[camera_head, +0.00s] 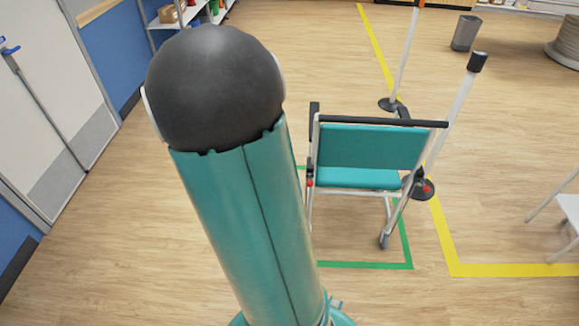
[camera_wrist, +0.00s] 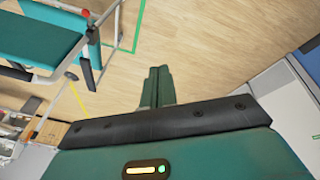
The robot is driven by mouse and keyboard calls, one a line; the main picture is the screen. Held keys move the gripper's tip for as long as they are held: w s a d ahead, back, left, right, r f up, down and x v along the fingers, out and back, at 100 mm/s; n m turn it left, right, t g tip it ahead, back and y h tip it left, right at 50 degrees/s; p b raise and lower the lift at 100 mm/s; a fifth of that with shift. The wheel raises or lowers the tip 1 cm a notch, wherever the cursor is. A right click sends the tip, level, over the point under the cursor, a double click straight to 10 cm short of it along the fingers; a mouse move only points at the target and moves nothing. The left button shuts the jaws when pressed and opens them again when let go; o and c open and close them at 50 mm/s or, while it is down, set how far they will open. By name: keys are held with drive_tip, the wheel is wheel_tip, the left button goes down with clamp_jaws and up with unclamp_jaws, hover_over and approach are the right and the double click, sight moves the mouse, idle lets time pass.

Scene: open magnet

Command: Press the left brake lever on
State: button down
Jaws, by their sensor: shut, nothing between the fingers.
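A chair with a teal backrest (camera_head: 370,146), a teal seat (camera_head: 355,178) and a pale frame stands on the floor, right of my arm in the head view. A small red knob (camera_head: 309,183) shows at its left side and another red spot (camera_head: 428,188) at its right. The lever shapes are too small to make out. In the wrist view the chair's teal panel (camera_wrist: 42,45) is at the upper left, with a red knob (camera_wrist: 85,14) at the top. My gripper (camera_wrist: 158,72) is shut and empty, apart from the chair and right of that knob.
Green tape (camera_head: 365,265) marks the floor around the chair, with yellow tape (camera_head: 490,270) to the right. A post (camera_head: 455,110) on a dark base stands close by the chair's right side. A white door (camera_head: 40,100) is at left. Open wood floor lies in front.

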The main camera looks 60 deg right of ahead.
drive_tip(key=s+d+f+m+g, duration=0.1)
drive_tip(key=s+d+f, duration=0.3)
drive_tip(key=d+f, duration=0.6)
drive_tip(key=s+d+f+m+g+h, duration=0.1)
drive_tip(key=s+d+f+g, duration=0.2)
drive_tip(key=d+f, duration=0.7)
drive_tip(key=s+d, duration=0.2)
drive_tip(key=d, duration=0.1)
drive_tip(key=shift+d+f, duration=0.15)
drive_tip(key=shift+d, duration=0.25)
drive_tip(key=shift+f, duration=0.1)
approach(310, 180)
drive_tip(key=w+d+f, duration=0.3)
drive_tip(key=f, duration=0.1)
drive_tip(key=shift+s+a+f, duration=0.2)
drive_tip(key=shift+s+f, duration=0.95)
drive_tip(key=shift+s, duration=0.3)
drive_tip(key=shift+f+h, duration=0.1)
drive_tip(key=shift+h, duration=0.3)
